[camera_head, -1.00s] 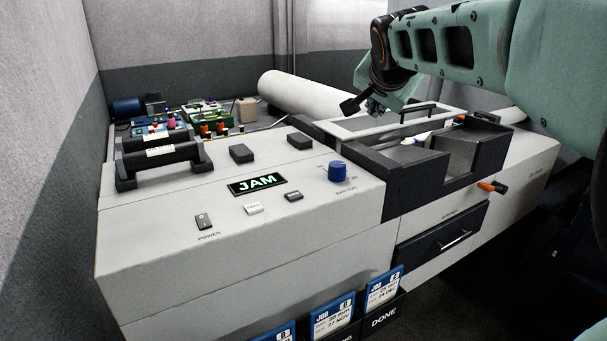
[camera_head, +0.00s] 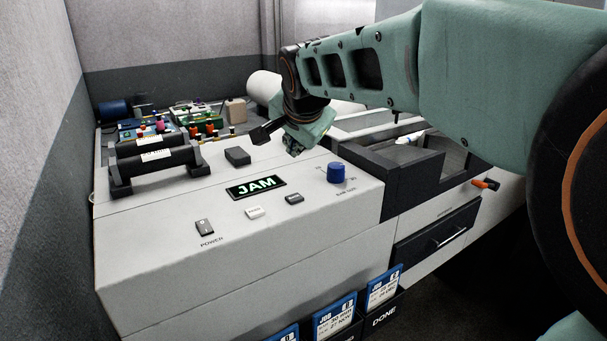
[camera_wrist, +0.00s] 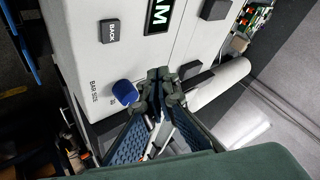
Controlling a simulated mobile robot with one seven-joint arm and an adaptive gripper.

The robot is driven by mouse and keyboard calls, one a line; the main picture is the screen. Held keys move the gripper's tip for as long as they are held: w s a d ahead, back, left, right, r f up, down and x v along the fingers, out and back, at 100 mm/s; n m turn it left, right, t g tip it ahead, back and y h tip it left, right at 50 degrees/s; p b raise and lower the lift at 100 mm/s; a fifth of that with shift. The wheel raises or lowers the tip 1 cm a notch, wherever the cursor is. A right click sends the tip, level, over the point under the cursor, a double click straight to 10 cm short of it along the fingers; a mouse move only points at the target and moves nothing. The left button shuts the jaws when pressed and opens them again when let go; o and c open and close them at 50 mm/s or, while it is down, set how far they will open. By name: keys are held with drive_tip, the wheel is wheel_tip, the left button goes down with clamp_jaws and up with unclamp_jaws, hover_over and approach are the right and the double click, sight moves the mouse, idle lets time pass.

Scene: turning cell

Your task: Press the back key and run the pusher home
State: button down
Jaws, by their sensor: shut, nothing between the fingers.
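The back key (camera_head: 294,198) is a small dark key on the top of the light grey machine (camera_head: 150,250), between the display and the blue knob. Its BACK label reads in the wrist view (camera_wrist: 110,31). The display (camera_head: 256,187) reads JAM in green. My gripper (camera_head: 293,150) is shut and empty, above the machine top, behind the back key and apart from it. In the wrist view my shut fingertips (camera_wrist: 158,85) show right of the blue knob (camera_wrist: 125,92). I cannot make out the pusher; my arm covers part of the dark bar channel (camera_head: 385,170).
A power switch (camera_head: 204,227) and a white key (camera_head: 254,212) sit left of the back key. A black-handled bar (camera_head: 155,160) and a dark block (camera_head: 238,156) stand on the top. An orange-tipped lever (camera_head: 487,183) sticks out at the right. Job cards (camera_head: 335,318) stand in front.

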drive_tip(key=b, duration=0.5)
hover_over(295, 199)
wheel_tip(295, 199, down, 8)
drive_tip(key=shift+r, duration=0.2)
drive_tip(key=shift+f+b, duration=0.65)
drive_tip(key=shift+b, duration=0.1)
idle(0.5)
drive_tip(key=shift+d+f+b, duration=0.1)
drive_tip(key=shift+f+b, duration=0.3)
drive_tip(key=shift+b, duration=0.2)
